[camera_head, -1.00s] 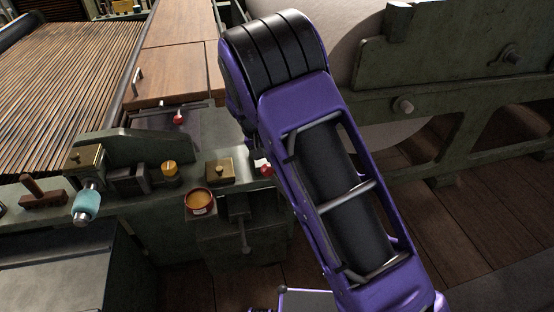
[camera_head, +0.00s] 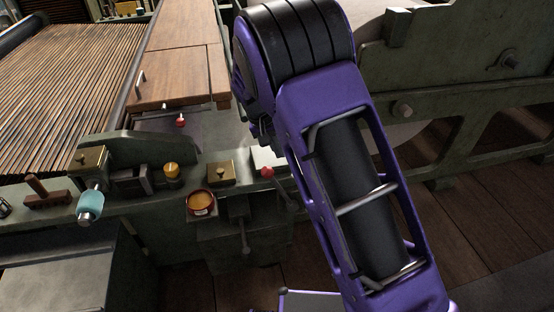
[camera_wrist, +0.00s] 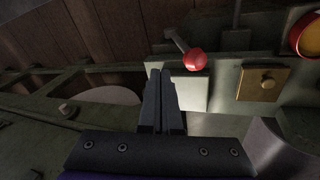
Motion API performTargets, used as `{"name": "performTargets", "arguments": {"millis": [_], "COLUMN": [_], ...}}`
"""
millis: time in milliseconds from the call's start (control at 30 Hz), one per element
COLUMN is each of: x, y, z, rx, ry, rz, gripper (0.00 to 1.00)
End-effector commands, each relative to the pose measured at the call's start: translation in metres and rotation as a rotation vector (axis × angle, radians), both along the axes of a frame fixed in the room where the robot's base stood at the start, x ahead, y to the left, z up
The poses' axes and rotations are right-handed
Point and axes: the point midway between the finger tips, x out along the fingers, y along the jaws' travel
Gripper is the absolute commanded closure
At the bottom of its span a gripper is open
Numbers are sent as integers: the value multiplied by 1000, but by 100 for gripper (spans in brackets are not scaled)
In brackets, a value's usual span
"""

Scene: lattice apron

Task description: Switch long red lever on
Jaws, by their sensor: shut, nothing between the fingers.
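A lever with a round red knob (camera_head: 267,171) and a dark metal shaft stands at the right end of the green machine's control ledge, just left of my arm. In the wrist view, the same red knob (camera_wrist: 195,60) is just right of my fingertips, with its shaft running up and left. My gripper (camera_wrist: 160,76) is shut and empty, its fingers apart from the knob in the picture. In the head view my arm hides most of the gripper. Another red knob (camera_head: 180,122) sits farther back on a thin rod.
A brass plate with a button (camera_head: 221,173), a round amber-topped cup (camera_head: 201,203) and a yellow knob (camera_head: 171,169) line the ledge left of the lever. A large pale roller and green frame stand behind my arm.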

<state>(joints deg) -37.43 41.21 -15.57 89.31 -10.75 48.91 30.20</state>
Motion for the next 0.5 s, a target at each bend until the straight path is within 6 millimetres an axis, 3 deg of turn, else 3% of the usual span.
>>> {"name": "performTargets", "arguments": {"millis": [200, 500], "x": [-8, -12], "y": [14, 19], "z": [41, 58], "rx": [-1, -3], "ry": [-2, 1], "rz": [-2, -4], "gripper": [100, 100]}}
